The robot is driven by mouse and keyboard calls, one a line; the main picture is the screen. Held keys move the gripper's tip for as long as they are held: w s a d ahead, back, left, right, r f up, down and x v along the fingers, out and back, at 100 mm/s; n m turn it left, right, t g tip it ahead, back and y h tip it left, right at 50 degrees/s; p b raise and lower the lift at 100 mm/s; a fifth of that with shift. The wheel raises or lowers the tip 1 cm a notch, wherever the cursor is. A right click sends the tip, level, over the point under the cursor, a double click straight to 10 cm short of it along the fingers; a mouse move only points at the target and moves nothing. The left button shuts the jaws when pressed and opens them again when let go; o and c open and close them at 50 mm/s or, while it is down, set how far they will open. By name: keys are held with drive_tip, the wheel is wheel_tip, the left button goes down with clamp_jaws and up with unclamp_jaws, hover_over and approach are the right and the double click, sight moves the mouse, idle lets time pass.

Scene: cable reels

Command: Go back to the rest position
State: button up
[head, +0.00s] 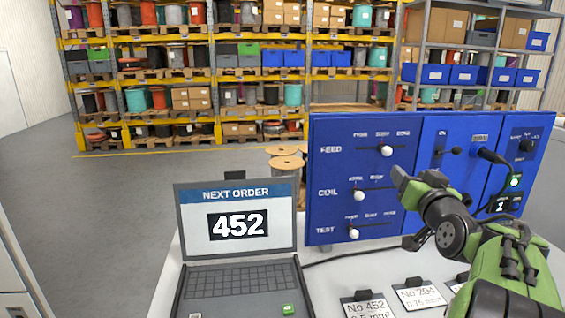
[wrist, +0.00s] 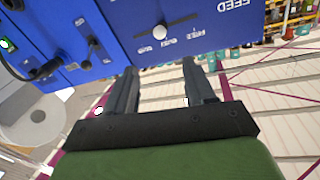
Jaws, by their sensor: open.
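My gripper (wrist: 160,82) is open and empty in the wrist view, its two dark fingers apart. In the head view my gripper (head: 399,180) is in front of the blue control panel (head: 330,215), and the green and dark arm reaches in from the right. The panel carries three slide switches with white knobs: FEED (head: 386,151), COIL (head: 358,195) and TEST (head: 353,233). The FEED knob is toward the right of its slot, the COIL and TEST knobs toward the left. In the wrist view the FEED knob (wrist: 160,32) is beyond the fingertips, apart from them.
A laptop (head: 238,225) showing "NEXT ORDER 452" stands on the white table (head: 325,290). Label cards (head: 418,296) lie at the table's front right. Wooden reels (head: 285,163) stand behind the table. Shelves (head: 190,75) of cable reels line the back; the grey floor at left is clear.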

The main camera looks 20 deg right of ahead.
drive_tip(key=s+a+f+n+g+y, duration=0.1)
drive_tip(key=a+f+n+g+y, duration=0.25)
drive_tip(key=a, duration=0.95)
drive_tip(key=s+a+f+n+g+y, duration=0.15)
drive_tip(key=a+f+y, duration=0.35)
drive_tip(key=a, duration=0.9)
drive_tip(key=s+a+f+n+g, duration=0.1)
drive_tip(key=s+a+f+g, duration=0.1)
drive_tip(key=s+f, duration=0.3)
drive_tip(key=s+a+f+n+g, duration=0.1)
drive_tip(key=s+a+f+g, duration=0.2)
drive_tip(key=s, duration=0.7)
wheel_tip(320, 180, down, 2)
drive_tip(key=shift+s+a+f+n, duration=0.15)
drive_tip(key=shift+a+f+n, duration=0.2)
drive_tip(key=shift+a, duration=0.7)
drive_tip(key=shift+r, duration=0.15)
